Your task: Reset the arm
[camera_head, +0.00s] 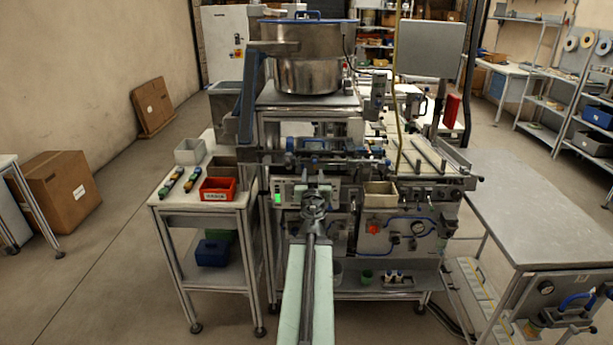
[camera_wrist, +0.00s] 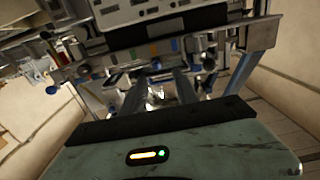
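My arm reaches forward from the bottom middle of the head view. My gripper (camera_head: 313,203) is at its far end, in front of the large metal machine (camera_head: 378,222). In the wrist view my gripper (camera_wrist: 160,80) shows two dark fingers standing apart, with shiny metal parts of the scene visible between and beyond them. I see nothing held between the fingers. The tips are small and dark against the machine, so I cannot tell whether they touch it.
A grey workbench (camera_head: 545,220) stands at right. Reels (camera_head: 587,40) hang at the far right. Floor is open at left (camera_head: 100,270).

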